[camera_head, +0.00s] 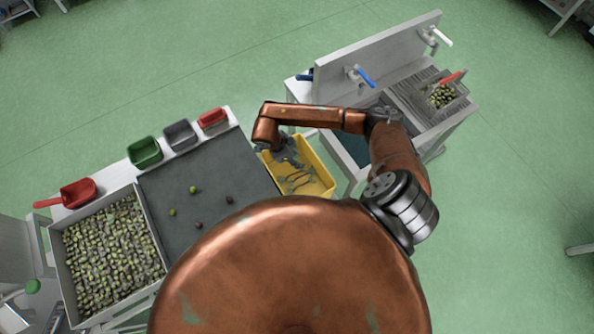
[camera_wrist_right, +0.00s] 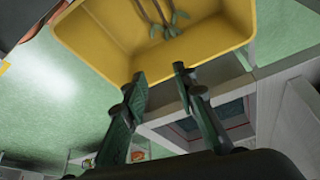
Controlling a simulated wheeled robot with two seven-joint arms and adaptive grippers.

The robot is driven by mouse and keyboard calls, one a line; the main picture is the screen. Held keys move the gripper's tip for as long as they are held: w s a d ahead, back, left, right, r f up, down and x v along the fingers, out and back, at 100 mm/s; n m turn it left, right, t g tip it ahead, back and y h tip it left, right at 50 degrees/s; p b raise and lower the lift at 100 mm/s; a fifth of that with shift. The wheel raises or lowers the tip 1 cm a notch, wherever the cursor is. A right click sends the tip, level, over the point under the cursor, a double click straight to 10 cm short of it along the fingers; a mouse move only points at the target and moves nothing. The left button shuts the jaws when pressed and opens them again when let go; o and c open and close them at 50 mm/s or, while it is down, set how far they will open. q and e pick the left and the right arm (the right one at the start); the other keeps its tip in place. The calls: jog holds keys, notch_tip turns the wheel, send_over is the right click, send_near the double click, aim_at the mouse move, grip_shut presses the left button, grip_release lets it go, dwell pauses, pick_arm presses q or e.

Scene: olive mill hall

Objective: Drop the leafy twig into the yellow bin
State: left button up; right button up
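The yellow bin (camera_head: 323,172) stands at the right end of the sorting table, and its wall fills the top of the right wrist view (camera_wrist_right: 215,45). Thin brown twigs (camera_head: 298,179) lie inside it. In the wrist view these twigs (camera_wrist_right: 165,22) show small green leaves at their ends. I cannot tell which one is the task's leafy twig. My right gripper (camera_head: 291,160) hangs over the bin's far left part. In the wrist view its two fingers (camera_wrist_right: 161,78) are apart with nothing between them. My left gripper is not in view.
The grey sorting table (camera_head: 215,180) holds a few loose olives. A crate of olives (camera_head: 160,265) stands at left, with a red scoop (camera_head: 78,193). Green (camera_head: 145,152), grey (camera_head: 180,135) and red (camera_head: 212,118) small bins line the back. A sink unit (camera_head: 345,150) stands right of the bin.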

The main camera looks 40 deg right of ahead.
jog(key=v, duration=0.8)
jog(key=shift+r, duration=0.25)
